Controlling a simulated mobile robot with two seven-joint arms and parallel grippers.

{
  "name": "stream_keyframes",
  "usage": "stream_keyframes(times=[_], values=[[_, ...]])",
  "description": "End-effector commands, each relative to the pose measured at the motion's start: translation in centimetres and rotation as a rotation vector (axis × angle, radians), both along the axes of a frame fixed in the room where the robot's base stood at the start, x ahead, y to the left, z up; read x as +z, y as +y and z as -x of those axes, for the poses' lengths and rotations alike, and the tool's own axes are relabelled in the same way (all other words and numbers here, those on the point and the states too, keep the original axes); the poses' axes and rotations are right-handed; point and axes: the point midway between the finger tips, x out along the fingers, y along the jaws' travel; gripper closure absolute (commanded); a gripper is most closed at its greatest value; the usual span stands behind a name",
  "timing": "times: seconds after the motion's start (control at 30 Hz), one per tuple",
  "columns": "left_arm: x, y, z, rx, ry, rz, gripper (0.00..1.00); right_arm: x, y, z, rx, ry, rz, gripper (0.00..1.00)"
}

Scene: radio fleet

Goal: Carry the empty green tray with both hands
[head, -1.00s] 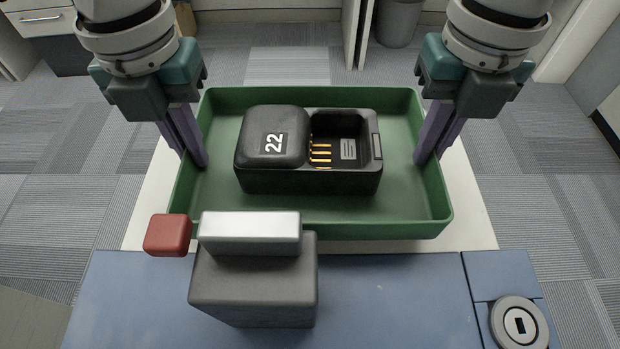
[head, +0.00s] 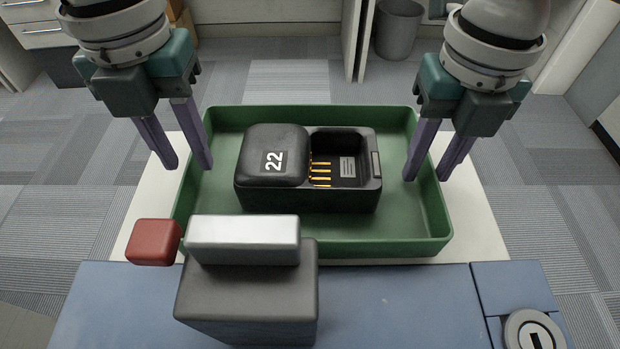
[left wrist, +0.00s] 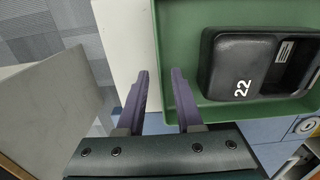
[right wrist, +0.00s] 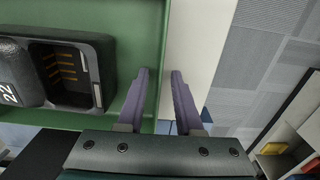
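The green tray (head: 330,242) appears to sit on a white surface (head: 480,235) in the head view. It is not empty: a black charger (head: 330,200) with a battery marked 22 (head: 275,150) in its left bay is inside it. My left gripper (head: 188,166) is open at the tray's left wall, one finger on each side of it. My right gripper (head: 427,177) is open at the right wall in the same way. Both wrist views show the tray's edge between spread fingers, at the left gripper (left wrist: 160,72) and the right gripper (right wrist: 160,72).
A grey bin (head: 398,30) and drawers (head: 38,25) stand at the back. Carpeted floor lies free on both sides of the white surface.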

Motion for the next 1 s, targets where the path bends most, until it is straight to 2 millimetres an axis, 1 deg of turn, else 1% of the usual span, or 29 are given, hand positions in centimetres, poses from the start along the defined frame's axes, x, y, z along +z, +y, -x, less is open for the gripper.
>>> stream_keyframes(times=[0.03, 0.1, 0.3, 0.4, 0.57, 0.67, 1.0], values=[[1.2, 0.0, -0.2, -0.002, -0.005, 0.002, 0.65, 0.0, 0.0, 0.0, 0.0, 0.0, 0.0, 0.65], [2.9, 0.0, -0.1, -0.002, -0.006, 0.002, 0.65, 0.0, 0.0, 0.0, 0.0, 0.0, 0.0, 0.65], [7.1, 0.0, -0.1, -0.001, -0.005, 0.001, 0.65, 0.0, 0.0, 0.0, 0.0, 0.0, 0.0, 0.65], [8.4, 0.0, -0.1, 0.0, -0.003, 0.001, 0.65, 0.0, 0.0, 0.0, 0.0, 0.0, 0.0, 0.65], [9.4, 0.0, 0.0, 0.0, 0.0, 0.0, 0.65, 0.4, 0.0, 0.0, 0.001, -0.001, -0.001, 0.65], [9.5, 0.0, 0.0, 0.0, 0.001, 0.0, 0.65, 1.7, 0.0, -0.1, 0.002, -0.003, -0.001, 0.65], [9.5, 0.0, 0.0, 0.0, 0.001, 0.0, 0.65, 9.0, 0.0, -0.1, 0.001, -0.004, -0.002, 0.65]])
